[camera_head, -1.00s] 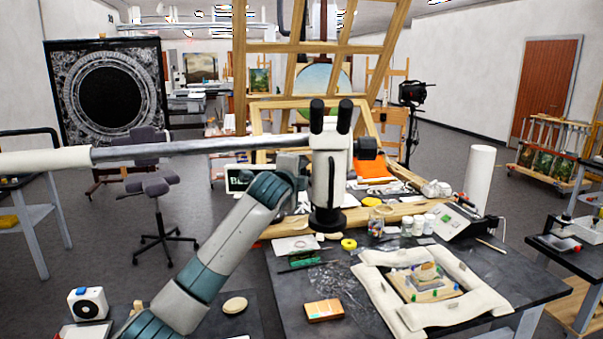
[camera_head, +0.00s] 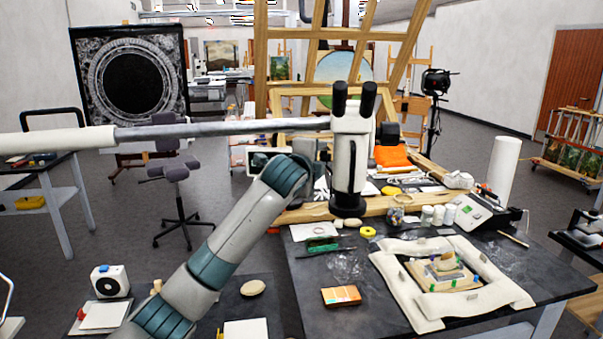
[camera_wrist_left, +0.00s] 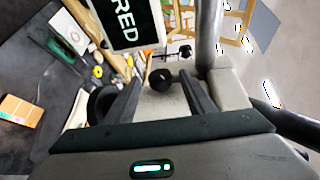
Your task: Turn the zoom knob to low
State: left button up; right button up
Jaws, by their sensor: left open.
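The white microscope (camera_head: 347,160) with black eyepieces hangs from a long horizontal boom (camera_head: 225,129) above the workbench. A dark round knob (camera_wrist_left: 161,78) on its pale body shows in the left wrist view. It appears between the two dark fingers of my left gripper (camera_wrist_left: 160,88), which is open; I see no clear contact. In the head view the left gripper (camera_head: 323,158) is at the microscope's left side, partly hidden by my arm and the microscope. No markings are readable on the knob, so its setting cannot be told. My right gripper is not in view.
The dark workbench (camera_head: 310,272) holds an orange-and-tan box (camera_head: 341,295), white padding (camera_head: 408,315) around a gilt fragment, and small jars. A wooden easel frame (camera_head: 262,65) stands behind. A sign reading "RED" (camera_wrist_left: 126,22) is close to the gripper in the wrist view.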

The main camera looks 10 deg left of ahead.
pick_arm(q)
jog(key=b+v, duration=0.4)
jog(key=v, duration=1)
jog(key=shift+b, duration=0.4)
jog(key=shift+c, duration=1.4)
jog(key=f+m+h+p, duration=0.1)
jog(key=p, duration=0.1)
jog(key=a+f+m+t+h+p, duration=0.1)
jog(key=f+p, duration=0.1)
jog(key=p, duration=0.1)
jog(key=a+f+t+h+p, duration=0.1)
jog(key=f+p, duration=0.1)
jog(key=shift+w+a+m, duration=0.25)
jog(key=shift+w+m, duration=0.05)
jog(key=shift+m, duration=0.1)
jog(key=shift+w+h, duration=0.1)
jog(key=shift+h, duration=0.2)
